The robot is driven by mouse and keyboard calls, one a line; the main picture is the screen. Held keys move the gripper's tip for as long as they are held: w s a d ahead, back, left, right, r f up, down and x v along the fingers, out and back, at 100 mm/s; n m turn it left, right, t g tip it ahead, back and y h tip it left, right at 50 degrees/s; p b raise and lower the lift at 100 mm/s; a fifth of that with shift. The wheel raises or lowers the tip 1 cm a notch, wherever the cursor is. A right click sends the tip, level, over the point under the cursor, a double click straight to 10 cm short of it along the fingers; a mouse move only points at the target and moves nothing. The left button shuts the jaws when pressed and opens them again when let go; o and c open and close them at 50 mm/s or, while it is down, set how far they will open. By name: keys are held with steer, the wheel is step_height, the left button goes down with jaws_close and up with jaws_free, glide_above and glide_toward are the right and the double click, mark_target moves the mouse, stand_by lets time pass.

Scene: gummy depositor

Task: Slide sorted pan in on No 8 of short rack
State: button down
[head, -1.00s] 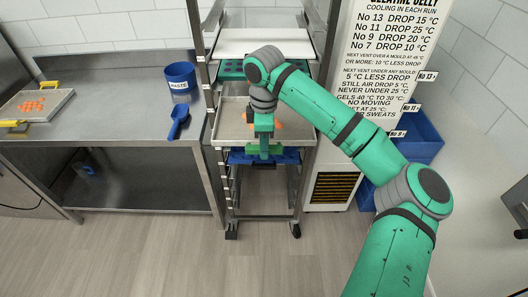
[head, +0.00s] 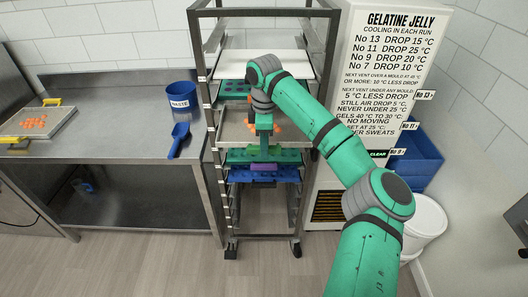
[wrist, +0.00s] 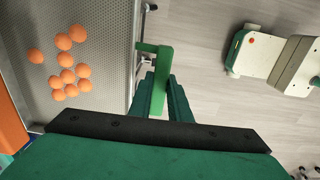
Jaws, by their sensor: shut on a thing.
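The sorted pan (head: 235,126) is a grey metal pan with a cluster of orange gummies, sitting between the posts of the short rack (head: 208,140). In the wrist view its perforated floor (wrist: 100,60) and right-hand rim show, with the gummies at left. My gripper (head: 263,150) is at the pan's front edge, pointing down. It is shut on the pan's green handle (wrist: 153,72), which shows between the fingers in the wrist view (wrist: 165,100). My arm hides part of the pan's right side. I cannot read which runner level the pan is on.
A white tray (head: 255,62) and a teal mould tray (head: 235,89) are above the pan; green and blue moulds (head: 265,174) are below. A bench at left holds a blue waste bin (head: 180,95), a scoop (head: 179,135) and another pan (head: 45,122). A cabinet stands close at right.

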steer(key=shift+w, duration=0.6)
steer(key=shift+f, duration=0.2)
stand_by(0.4)
steer(key=c, duration=1.6)
jaws_free()
steer(key=shift+o, duration=0.2)
step_height(320, 180, up, 11)
steer(key=shift+s+f, duration=0.1)
